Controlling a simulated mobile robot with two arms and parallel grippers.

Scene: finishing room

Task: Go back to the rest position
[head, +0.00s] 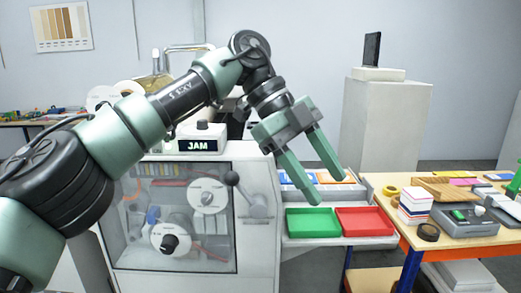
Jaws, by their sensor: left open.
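My left arm comes in from the left and reaches across the middle of the head view. My left gripper (326,190) is open, with its two green fingers pointing down and to the right. No object shows between the fingers. In the picture the fingertips are just above the green tray (313,222) and the red tray (365,222); I cannot tell how high above them they are. My right gripper does not show clearly.
A machine (256,263) with a "JAM" display (198,146) stands behind my arm. On the right, a workbench (459,240) holds tape, a wood block and tools. A grey pedestal (382,125) stands behind. A green thing (515,181) is cut off at the right edge.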

